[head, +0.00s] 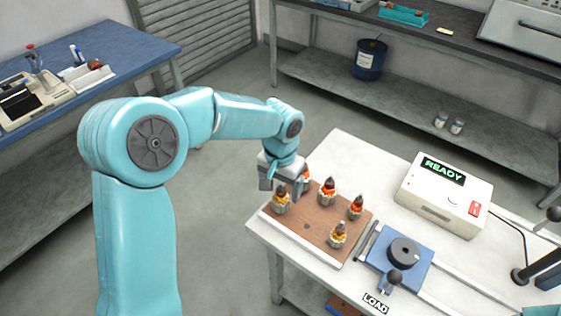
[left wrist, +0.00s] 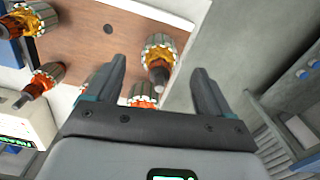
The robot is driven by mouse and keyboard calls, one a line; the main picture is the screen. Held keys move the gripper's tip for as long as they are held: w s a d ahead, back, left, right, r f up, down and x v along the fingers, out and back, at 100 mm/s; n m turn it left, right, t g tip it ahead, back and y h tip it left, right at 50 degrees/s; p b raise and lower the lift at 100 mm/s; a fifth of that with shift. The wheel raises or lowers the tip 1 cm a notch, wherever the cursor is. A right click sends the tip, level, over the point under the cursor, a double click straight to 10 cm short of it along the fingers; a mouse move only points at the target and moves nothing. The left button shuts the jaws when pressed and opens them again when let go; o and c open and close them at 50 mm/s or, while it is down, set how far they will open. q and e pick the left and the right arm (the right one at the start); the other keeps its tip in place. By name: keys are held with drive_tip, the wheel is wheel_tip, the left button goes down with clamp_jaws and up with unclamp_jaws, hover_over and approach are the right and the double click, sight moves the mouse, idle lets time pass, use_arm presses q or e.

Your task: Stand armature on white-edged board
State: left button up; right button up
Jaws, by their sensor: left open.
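The brown board (head: 300,237) with white edges lies on the white table. Several armatures stand on it, with silver cores and orange or yellow windings. A yellow-wound armature (head: 281,204) stands at its left corner, an orange one (head: 327,191) at the back, another orange one (head: 356,207) at the right, and a yellow one (head: 338,235) at the front. One more is partly hidden behind my left gripper (head: 282,186). That gripper is open above the left corner. In the left wrist view, a yellow-wound armature (left wrist: 159,52) shows between its fingers (left wrist: 158,66), ungripped. My right gripper is out of view.
A blue fixture (head: 418,270) with a black disc (head: 404,251) and a knobbed lever (head: 393,278) stands right of the board, by a LOAD label (head: 376,303). A white READY box (head: 440,205) stands behind. Floor lies open left of the table.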

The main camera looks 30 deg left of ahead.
use_arm(q)
wheel_tip(320, 180, up, 12)
idle(0.3)
wheel_tip(320, 180, up, 16)
drive_tip(key=p, duration=0.3)
drive_tip(key=shift+p, duration=0.35)
drive_tip(key=shift+s+r, duration=0.1)
